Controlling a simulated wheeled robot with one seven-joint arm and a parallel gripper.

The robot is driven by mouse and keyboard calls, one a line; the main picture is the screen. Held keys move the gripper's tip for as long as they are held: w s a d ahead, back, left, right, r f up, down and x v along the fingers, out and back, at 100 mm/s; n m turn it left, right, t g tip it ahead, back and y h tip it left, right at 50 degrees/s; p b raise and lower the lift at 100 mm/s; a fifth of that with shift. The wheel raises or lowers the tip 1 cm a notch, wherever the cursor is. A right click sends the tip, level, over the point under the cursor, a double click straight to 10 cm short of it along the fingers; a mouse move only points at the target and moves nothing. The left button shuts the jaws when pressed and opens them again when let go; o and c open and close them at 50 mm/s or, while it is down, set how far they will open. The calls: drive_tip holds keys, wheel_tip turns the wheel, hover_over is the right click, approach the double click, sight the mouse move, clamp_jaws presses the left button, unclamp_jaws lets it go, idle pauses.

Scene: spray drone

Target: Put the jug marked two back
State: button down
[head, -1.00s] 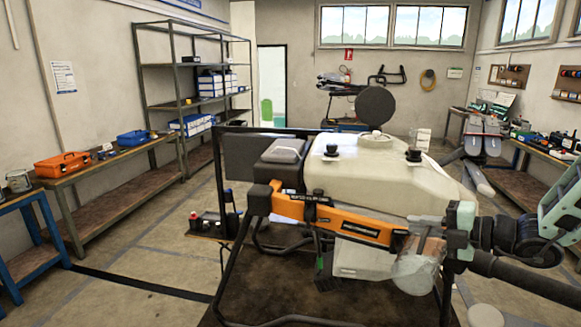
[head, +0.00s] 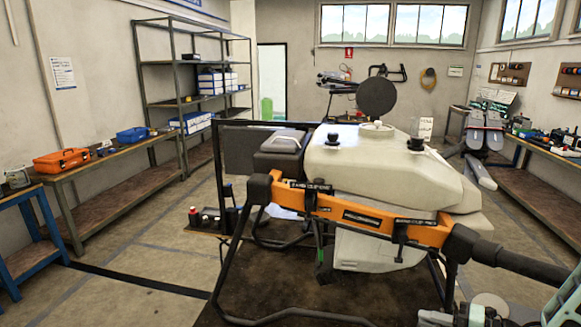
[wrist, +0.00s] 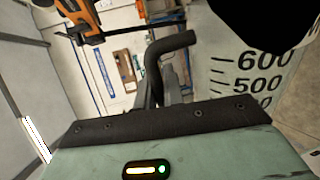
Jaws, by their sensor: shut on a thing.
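A translucent jug (wrist: 250,82) with black level marks, 600 and 500 readable, stands close at the right of the wrist view. No number two shows on the part in view. My gripper (wrist: 165,112), pale green with a dark padded edge, fills the lower part of that view. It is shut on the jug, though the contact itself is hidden. In the head view only a bit of my gripper (head: 458,316) shows at the bottom right edge. The jug cannot be made out clearly there.
The spray drone, with a cream tank (head: 375,165) and orange arm (head: 350,214), stands on a dark surface just beyond my gripper. A black tube (head: 520,262) juts right. Benches line both side walls. Floor is open at left.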

wheel_tip(320, 180, down, 15)
drive_tip(key=b, duration=1.3)
drive_tip(key=shift+b, duration=0.4)
